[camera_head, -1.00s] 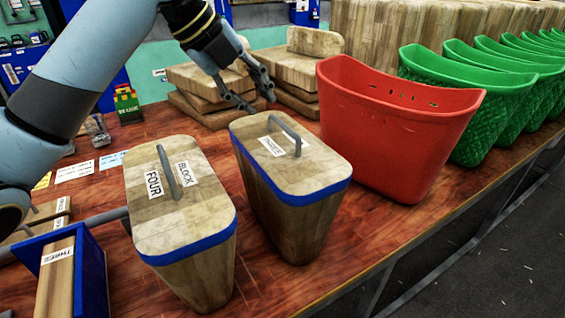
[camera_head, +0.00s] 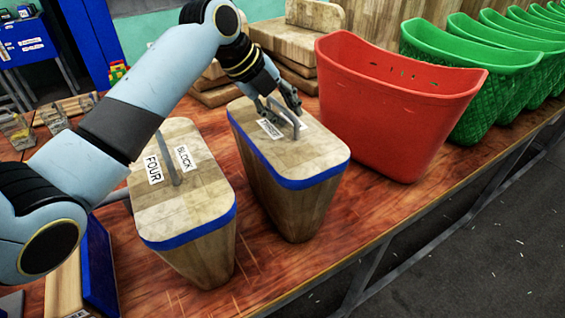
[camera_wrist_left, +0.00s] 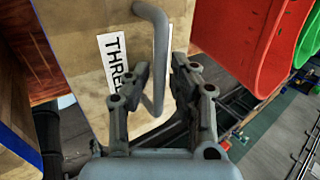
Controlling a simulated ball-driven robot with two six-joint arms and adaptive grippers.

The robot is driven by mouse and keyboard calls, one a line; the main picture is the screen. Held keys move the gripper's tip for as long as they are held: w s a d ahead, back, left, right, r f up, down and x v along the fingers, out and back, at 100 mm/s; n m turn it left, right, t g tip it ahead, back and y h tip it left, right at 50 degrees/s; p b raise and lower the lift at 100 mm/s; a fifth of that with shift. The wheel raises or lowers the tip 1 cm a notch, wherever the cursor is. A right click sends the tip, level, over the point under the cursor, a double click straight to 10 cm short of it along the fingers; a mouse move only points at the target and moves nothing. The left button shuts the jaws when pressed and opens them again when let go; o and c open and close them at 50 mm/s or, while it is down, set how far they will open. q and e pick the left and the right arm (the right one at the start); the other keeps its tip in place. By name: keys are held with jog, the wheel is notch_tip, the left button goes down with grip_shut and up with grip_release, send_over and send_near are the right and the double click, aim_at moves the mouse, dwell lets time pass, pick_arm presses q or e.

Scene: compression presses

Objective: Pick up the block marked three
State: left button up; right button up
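The block marked three (camera_head: 292,205) stands upright on the wooden bench, with a blue band round its top edge and a bent grey handle on its lid. Its label also shows in the left wrist view, where the wooden lid (camera_wrist_left: 85,30) reads "THRE", partly covered by a finger. My left gripper (camera_head: 281,108) is low over the lid at the handle. In the left wrist view my left gripper (camera_wrist_left: 162,68) is open, with its fingertips apart on either side of the handle (camera_wrist_left: 158,35). My right gripper is not in view.
The block marked four (camera_head: 190,235) stands close on the left, under my left arm. A red bin (camera_head: 390,120) stands close on the right, with a row of green bins (camera_head: 480,85) behind it. Stacked wooden boards (camera_head: 290,50) lie behind the block.

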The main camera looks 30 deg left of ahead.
pick_arm(q)
grip_shut()
dwell(0.3)
jog(key=shift+w+r, duration=0.15)
jog(key=shift+r, duration=0.1)
